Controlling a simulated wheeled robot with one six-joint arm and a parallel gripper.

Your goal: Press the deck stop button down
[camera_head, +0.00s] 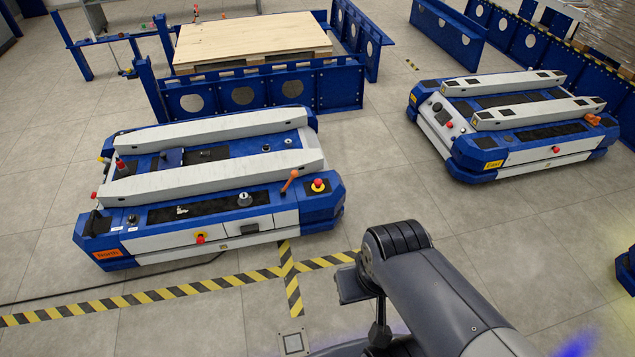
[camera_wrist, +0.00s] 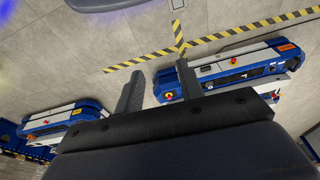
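The deck stop button (camera_head: 318,185) is a red knob on a yellow base. It sits on the blue front right corner of the left lift cart's deck (camera_head: 265,192), next to an orange lever. In the wrist view a red-and-yellow button (camera_wrist: 168,96), which looks like the same one, shows between the fingers, with floor around the cart. My gripper (camera_head: 366,310) is at the lower middle of the head view, in front of the cart and apart from it. Its two fingers (camera_wrist: 158,87) are spread and nothing is between them.
Another red button (camera_head: 200,238) is on that cart's front side, and a red knob (camera_head: 119,163) is at its left end. An orange lever (camera_head: 289,181) stands beside the deck button. A second cart (camera_head: 540,155) stands right. Open floor with striped tape (camera_head: 290,275) lies between.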

